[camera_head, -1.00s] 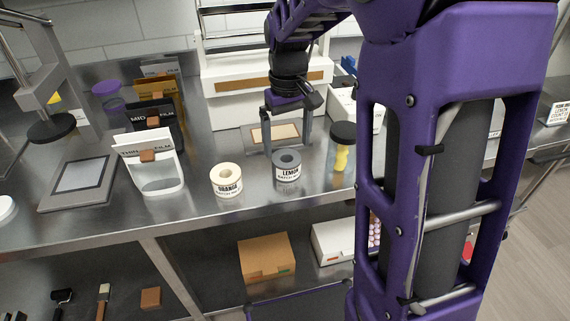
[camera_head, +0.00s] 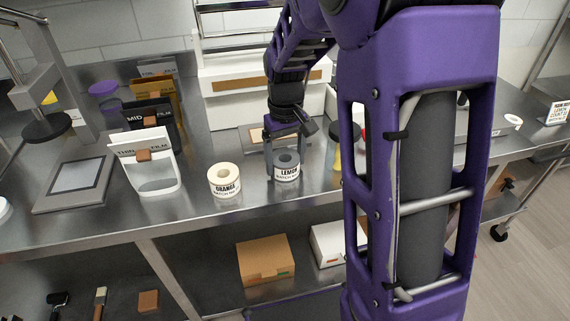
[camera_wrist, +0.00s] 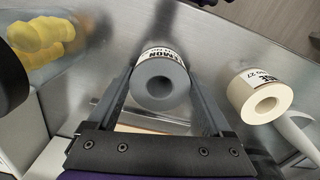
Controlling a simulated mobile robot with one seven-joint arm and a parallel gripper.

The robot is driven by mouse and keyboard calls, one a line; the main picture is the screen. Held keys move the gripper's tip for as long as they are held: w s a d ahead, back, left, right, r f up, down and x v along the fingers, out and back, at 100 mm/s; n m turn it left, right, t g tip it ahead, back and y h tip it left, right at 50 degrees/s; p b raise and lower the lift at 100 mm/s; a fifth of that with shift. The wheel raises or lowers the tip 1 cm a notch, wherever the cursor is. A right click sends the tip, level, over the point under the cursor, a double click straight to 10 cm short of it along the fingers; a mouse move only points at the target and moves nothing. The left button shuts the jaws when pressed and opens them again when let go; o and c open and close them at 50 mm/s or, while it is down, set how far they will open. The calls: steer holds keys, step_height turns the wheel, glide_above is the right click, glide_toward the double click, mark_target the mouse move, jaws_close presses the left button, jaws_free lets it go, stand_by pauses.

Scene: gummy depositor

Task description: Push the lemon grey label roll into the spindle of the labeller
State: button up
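The lemon grey label roll (camera_head: 286,168) stands upright on the steel bench, with a white LEMON label on its side. It also shows in the wrist view (camera_wrist: 161,82), its round hole facing the camera. My gripper (camera_head: 285,160) is lowered over it from above, with one finger on each side. In the wrist view my gripper (camera_wrist: 162,88) is open, the fingers flanking the roll; whether they touch it I cannot tell. The labeller's spindle cannot be made out in these views.
A cream ORANGE roll (camera_head: 224,181) stands just left of the grey roll, also in the wrist view (camera_wrist: 262,95). A white film holder (camera_head: 150,165) stands further left. A dark-lidded jar of yellow pieces (camera_wrist: 40,40) is close by on the other side.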

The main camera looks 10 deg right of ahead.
steer(key=c, duration=0.7)
steer(key=shift+r, duration=0.15)
step_height(320, 180, up, 10)
steer(key=p, duration=0.2)
steer(key=o, duration=0.7)
jaws_close()
